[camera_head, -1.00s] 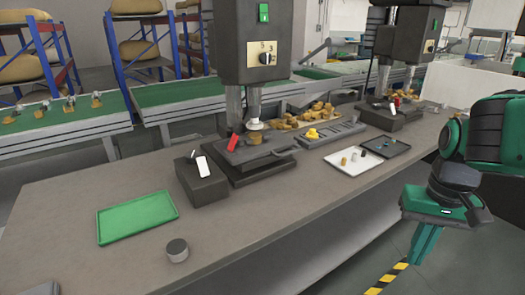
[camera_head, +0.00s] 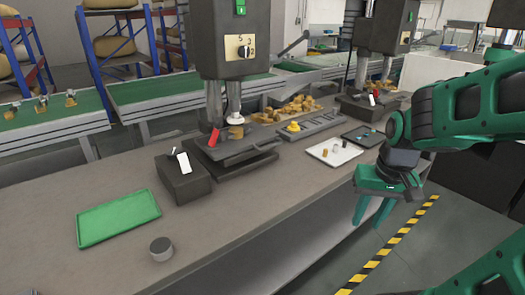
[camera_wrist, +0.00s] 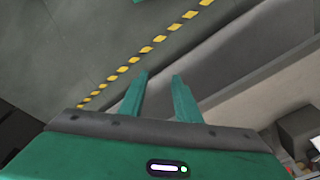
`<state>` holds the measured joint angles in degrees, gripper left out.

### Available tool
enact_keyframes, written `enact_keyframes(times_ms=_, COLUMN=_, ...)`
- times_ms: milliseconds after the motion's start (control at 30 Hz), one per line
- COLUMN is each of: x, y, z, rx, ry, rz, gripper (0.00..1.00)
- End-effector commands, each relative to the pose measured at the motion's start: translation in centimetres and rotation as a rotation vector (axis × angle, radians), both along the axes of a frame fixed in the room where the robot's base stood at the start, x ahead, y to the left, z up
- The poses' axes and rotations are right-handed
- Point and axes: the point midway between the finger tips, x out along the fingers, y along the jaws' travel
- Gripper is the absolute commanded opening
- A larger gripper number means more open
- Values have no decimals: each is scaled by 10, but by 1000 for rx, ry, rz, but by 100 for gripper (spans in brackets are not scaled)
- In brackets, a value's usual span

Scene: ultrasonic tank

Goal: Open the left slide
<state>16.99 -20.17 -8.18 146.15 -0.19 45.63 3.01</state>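A left machine (camera_head: 225,45) with a dial and green button stands over the bench. Under it sits a dark fixture (camera_head: 235,158) with a red part (camera_head: 213,138) at its left. A dark box (camera_head: 185,183) with a white piece (camera_head: 183,162) on it stands just left of the fixture. I cannot tell which part is the left slide. My gripper (camera_head: 369,215) is open and empty beyond the bench's front edge, right of the fixture and well apart from it. In the wrist view the two fingers (camera_wrist: 160,76) are apart above the floor.
A green tray (camera_head: 118,218) and a grey cylinder (camera_head: 161,249) are on the left bench. A white tray (camera_head: 345,158) with small parts and a second machine (camera_head: 380,30) stand to the right. Yellow-black tape (camera_head: 400,235) marks the floor.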

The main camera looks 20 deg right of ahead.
Motion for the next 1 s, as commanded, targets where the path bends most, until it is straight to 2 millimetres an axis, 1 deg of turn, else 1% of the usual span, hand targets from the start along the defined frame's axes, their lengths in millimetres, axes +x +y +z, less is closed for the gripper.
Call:
enact_keyframes(times_ms=33, x=23, y=3, z=-9, rx=11, ry=-35, rz=13, gripper=30)
enact_keyframes(times_ms=67, x=37, y=6, z=-14, rx=19, ry=-62, rz=21, gripper=30)
enact_keyframes(times_ms=100, x=56, y=11, z=-19, rx=33, ry=-98, rz=31, gripper=30)
enact_keyframes(times_ms=167, x=83, y=20, z=-28, rx=63, ry=-156, rz=41, gripper=30)
enact_keyframes(times_ms=200, x=101, y=26, z=-33, rx=88, ry=-195, rz=43, gripper=30)
enact_keyframes(times_ms=267, x=127, y=37, z=-39, rx=131, ry=-255, rz=44, gripper=30)
enact_keyframes(times_ms=300, x=144, y=44, z=-43, rx=163, ry=-295, rz=38, gripper=30)
enact_keyframes(times_ms=367, x=168, y=56, z=-48, rx=218, ry=-356, rz=25, gripper=30)
enact_keyframes(times_ms=400, x=183, y=64, z=-49, rx=260, ry=-397, rz=13, gripper=30)
enact_keyframes(times_ms=467, x=206, y=75, z=-51, rx=326, ry=-458, rz=-15, gripper=30)
enact_keyframes(times_ms=500, x=220, y=82, z=-51, rx=371, ry=-501, rz=-38, gripper=30)
enact_keyframes(times_ms=600, x=254, y=95, z=-47, rx=494, ry=-604, rz=-112, gripper=30)
enact_keyframes(times_ms=700, x=284, y=101, z=-38, rx=624, ry=-706, rz=-215, gripper=30)
enact_keyframes(times_ms=800, x=309, y=99, z=-27, rx=745, ry=-794, rz=-329, gripper=30)
enact_keyframes(times_ms=900, x=327, y=90, z=-16, rx=840, ry=-865, rz=-434, gripper=30)
enact_keyframes(times_ms=1000, x=337, y=82, z=-9, rx=905, ry=-910, rz=-511, gripper=30)
